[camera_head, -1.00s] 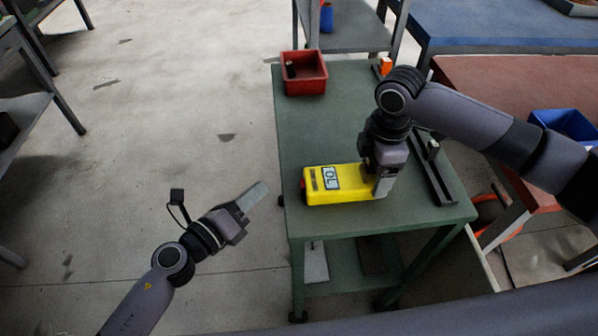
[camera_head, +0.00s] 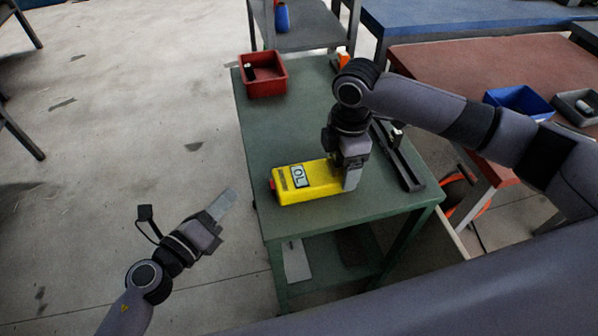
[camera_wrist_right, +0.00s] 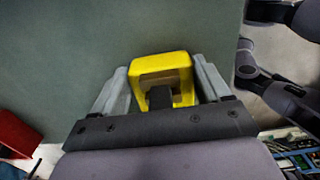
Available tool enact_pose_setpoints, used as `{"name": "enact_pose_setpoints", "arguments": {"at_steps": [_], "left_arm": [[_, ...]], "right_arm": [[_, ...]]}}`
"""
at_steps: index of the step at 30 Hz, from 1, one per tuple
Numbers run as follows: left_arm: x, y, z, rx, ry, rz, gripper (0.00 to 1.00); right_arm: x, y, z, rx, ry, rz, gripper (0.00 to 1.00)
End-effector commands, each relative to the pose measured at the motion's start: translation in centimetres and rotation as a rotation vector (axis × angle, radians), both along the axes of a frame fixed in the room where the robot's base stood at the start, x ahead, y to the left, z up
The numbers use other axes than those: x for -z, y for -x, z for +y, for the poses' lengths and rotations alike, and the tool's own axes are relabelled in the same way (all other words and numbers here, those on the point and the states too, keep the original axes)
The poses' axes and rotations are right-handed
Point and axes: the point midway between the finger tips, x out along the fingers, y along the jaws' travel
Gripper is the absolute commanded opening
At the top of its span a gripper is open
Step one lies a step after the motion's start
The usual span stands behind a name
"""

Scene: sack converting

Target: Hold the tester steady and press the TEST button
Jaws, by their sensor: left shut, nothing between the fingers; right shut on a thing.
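The yellow tester (camera_head: 310,181) lies flat on the green table (camera_head: 283,135), with a display on its top and a small red part (camera_head: 272,186) at its left end. I cannot read which part is the TEST button. My right gripper (camera_head: 352,184) is shut on the tester's right end. In the right wrist view, its fingers (camera_wrist_right: 162,90) stand on both sides of the tester's yellow end (camera_wrist_right: 160,66). My left gripper (camera_head: 229,200) is shut and empty, left of the table, its tips pointing toward the tester but apart from it.
A red bin (camera_head: 263,84) with a dark item stands at the table's far left corner. A dark rail (camera_head: 402,160) lies along the right edge. A blue bin (camera_head: 519,101) sits on the reddish table (camera_head: 440,65) at right. The floor on the left is open.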

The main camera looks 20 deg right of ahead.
Motion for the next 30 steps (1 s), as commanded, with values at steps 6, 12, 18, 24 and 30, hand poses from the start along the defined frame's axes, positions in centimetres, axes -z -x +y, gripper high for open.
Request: {"name": "enact_pose_setpoints", "arguments": {"at_steps": [6,12,18,24,30], "left_arm": [[0.0,0.0,0.0,0.0,0.0,0.0,0.0],[0.0,0.0,0.0,0.0,0.0,0.0,0.0],[0.0,0.0,0.0,0.0,0.0,0.0,0.0],[0.0,0.0,0.0,0.0,0.0,0.0,0.0],[0.0,0.0,0.0,0.0,0.0,0.0,0.0]], "right_arm": [[0.0,0.0,0.0,0.0,0.0,-0.001,1.0],[-0.1,0.0,0.0,0.0,0.0,-0.001,1.0],[-2.2,-0.1,0.0,-0.001,-0.001,-0.004,1.0],[-6.5,-0.1,0.0,-0.001,-0.001,-0.005,1.0],[-10.2,-0.1,0.0,0.0,-0.001,-0.004,1.0]]}}
